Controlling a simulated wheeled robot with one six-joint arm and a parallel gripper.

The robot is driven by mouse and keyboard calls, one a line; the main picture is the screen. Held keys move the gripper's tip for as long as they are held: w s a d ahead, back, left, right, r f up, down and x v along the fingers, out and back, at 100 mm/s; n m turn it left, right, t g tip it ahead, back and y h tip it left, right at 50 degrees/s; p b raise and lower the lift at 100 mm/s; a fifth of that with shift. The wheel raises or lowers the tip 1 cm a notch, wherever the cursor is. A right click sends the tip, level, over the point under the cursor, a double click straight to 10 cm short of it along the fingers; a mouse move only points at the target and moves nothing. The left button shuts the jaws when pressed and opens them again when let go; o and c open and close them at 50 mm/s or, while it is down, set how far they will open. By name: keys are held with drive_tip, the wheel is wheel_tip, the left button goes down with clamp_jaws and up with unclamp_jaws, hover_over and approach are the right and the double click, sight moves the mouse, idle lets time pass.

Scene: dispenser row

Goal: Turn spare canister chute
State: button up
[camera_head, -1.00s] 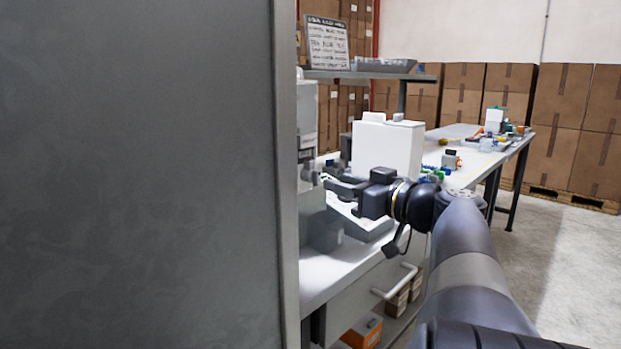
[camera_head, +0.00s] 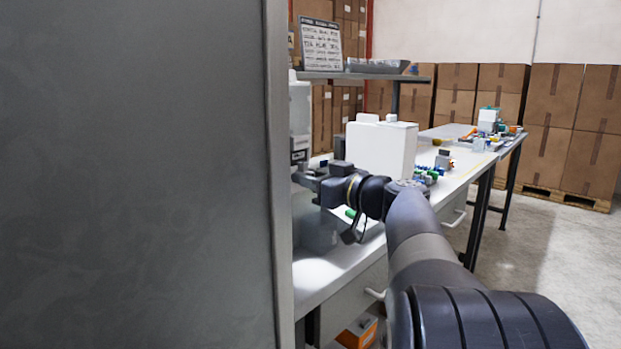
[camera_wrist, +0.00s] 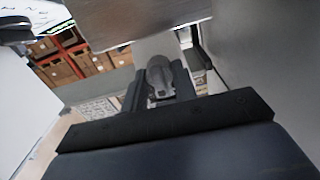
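In the wrist view a grey, rounded chute piece (camera_wrist: 160,72) hangs below a pale body and lies between the two dark fingers of my gripper (camera_wrist: 160,90). The fingers stand apart with the piece between them. I cannot tell whether they press on it. In the head view my gripper (camera_head: 304,179) reaches left beside a canister dispenser (camera_head: 300,112), and its tip is partly hidden by the grey panel. The chute itself is not clear in the head view.
A large grey panel (camera_head: 130,180) blocks the left of the head view. A white box-shaped container (camera_head: 381,150) stands close behind my wrist. A shelf (camera_head: 365,76) with a sign (camera_head: 321,46) is above. Small coloured parts (camera_head: 440,165) lie to the right on the bench.

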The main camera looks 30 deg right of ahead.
drive_tip(key=c, duration=0.3)
